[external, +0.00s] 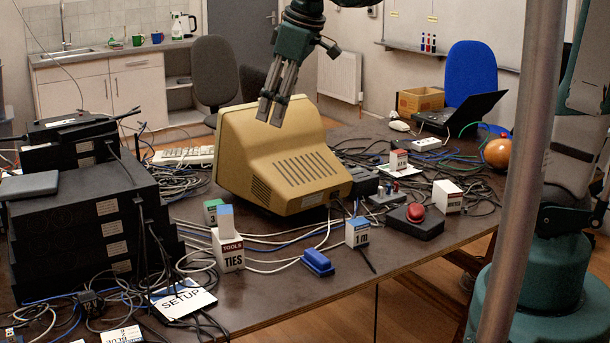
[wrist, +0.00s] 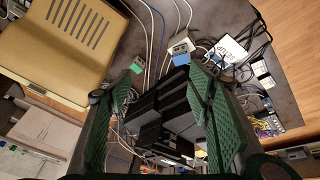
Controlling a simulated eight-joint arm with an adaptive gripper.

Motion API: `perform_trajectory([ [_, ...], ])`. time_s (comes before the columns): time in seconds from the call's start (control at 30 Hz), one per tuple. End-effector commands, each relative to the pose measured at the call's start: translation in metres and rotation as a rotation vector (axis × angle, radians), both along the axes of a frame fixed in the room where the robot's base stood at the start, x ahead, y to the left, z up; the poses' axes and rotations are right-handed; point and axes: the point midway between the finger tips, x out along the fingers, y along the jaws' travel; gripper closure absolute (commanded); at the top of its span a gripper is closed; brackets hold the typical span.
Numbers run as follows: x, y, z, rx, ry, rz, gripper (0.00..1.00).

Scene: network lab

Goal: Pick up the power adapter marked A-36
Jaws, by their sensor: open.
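My gripper (external: 272,108) is open and empty, fingers pointing down, high over the table in front of the beige monitor (external: 285,155) in the external view. In the wrist view its green-padded fingers (wrist: 158,80) are spread wide with nothing between them. I cannot read the mark A-36 on anything. Dark blocks (external: 363,181) that may be adapters lie right of the monitor among cables. A small white box (external: 398,160) with a red top stands behind them; its lettering is too small to read.
A stack of black network units (external: 100,225) fills the left of the table. A TIES box (external: 228,250), a blue block (external: 317,262), a 1m box (external: 358,233) and a red button (external: 415,212) stand near the front. Loose cables cover much. A metal pole (external: 520,170) crosses the external view.

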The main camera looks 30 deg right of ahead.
Motion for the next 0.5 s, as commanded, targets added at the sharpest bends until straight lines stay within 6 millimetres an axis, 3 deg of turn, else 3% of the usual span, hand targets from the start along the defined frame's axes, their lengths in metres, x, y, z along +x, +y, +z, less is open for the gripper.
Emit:
perform_trajectory([
  [0.5,0.037,0.119,-0.035,-0.075,0.069,0.256,0.49],
])
